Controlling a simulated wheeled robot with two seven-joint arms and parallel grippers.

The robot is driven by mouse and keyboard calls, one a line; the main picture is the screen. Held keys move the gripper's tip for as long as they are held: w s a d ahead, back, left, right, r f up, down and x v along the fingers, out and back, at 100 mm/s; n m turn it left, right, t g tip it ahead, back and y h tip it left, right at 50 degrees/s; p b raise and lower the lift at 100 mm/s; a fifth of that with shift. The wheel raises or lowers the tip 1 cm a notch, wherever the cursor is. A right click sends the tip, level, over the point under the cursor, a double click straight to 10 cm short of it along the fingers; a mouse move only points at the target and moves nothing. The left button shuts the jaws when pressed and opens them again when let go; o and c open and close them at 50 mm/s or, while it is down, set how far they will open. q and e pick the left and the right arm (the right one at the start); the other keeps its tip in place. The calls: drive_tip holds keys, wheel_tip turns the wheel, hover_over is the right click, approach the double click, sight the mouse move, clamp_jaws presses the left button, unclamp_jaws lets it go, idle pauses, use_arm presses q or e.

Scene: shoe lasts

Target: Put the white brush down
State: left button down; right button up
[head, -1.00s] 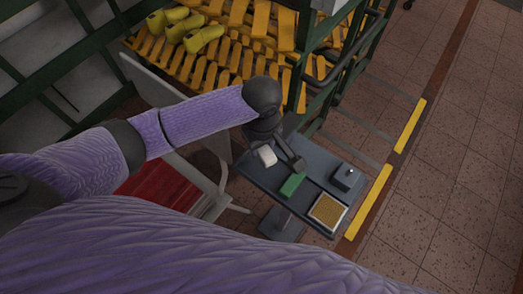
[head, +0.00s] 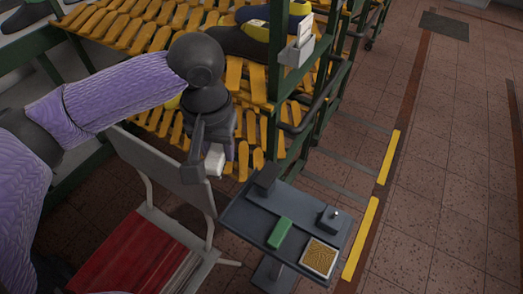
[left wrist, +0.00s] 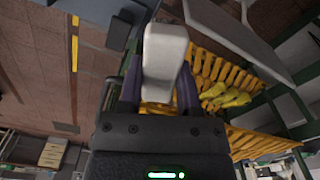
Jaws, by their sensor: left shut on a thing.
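The white brush (left wrist: 163,60) is between the two fingers of my left gripper in the left wrist view. My left gripper (head: 207,166) is shut on it and holds it in the air, left of the small grey table (head: 240,216). The brush also shows in the head view as a white block (head: 214,160) at the fingertips. It appears above the chair and in front of the rack. My right gripper is in neither view.
A green block (head: 280,233), a dark box with a knob (head: 334,218) and a framed tan pad (head: 319,257) are on the table. A chair with a red seat (head: 135,262) stands left of it. A rack with yellow slats (head: 150,30) stands behind.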

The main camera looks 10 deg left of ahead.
use_arm(q)
hover_over(248, 218)
wheel_tip(248, 218, down, 11)
drive_tip(key=shift+n, duration=0.3)
wheel_tip(248, 218, down, 11)
drive_tip(key=b, duration=0.4)
drive_tip(key=shift+r, duration=0.2)
drive_tip(key=shift+c, duration=1.4)
unclamp_jaws()
drive_tip(key=shift+f, duration=0.1)
drive_tip(key=shift+w, duration=0.1)
wheel_tip(248, 218, up, 12)
drive_tip(key=p, duration=0.5)
